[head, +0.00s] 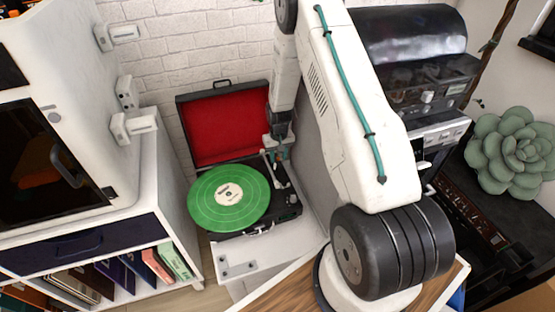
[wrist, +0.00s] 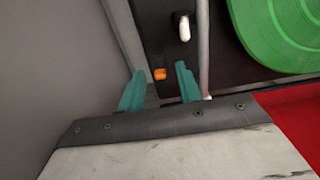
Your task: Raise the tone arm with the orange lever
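A suitcase-style record player (head: 287,213) stands open on a white surface, with a green record (head: 229,199) on it and a red-lined lid (head: 230,124) at its back. The orange lever (wrist: 160,74) shows in the wrist view as a small orange piece on the black deck. My gripper (wrist: 160,82) has its two teal fingers apart, one on each side of the lever, and nothing is held. I cannot tell whether either finger touches it. The tone arm (wrist: 204,50) is a pale rod just right of the right finger. In the head view my gripper hides the lever.
A pale knob (wrist: 184,28) stands on the deck beyond the lever. The red lid is close at the right in the wrist view, and a grey wall (wrist: 50,60) is at the left. A shelf with books (head: 115,270) stands left of the player.

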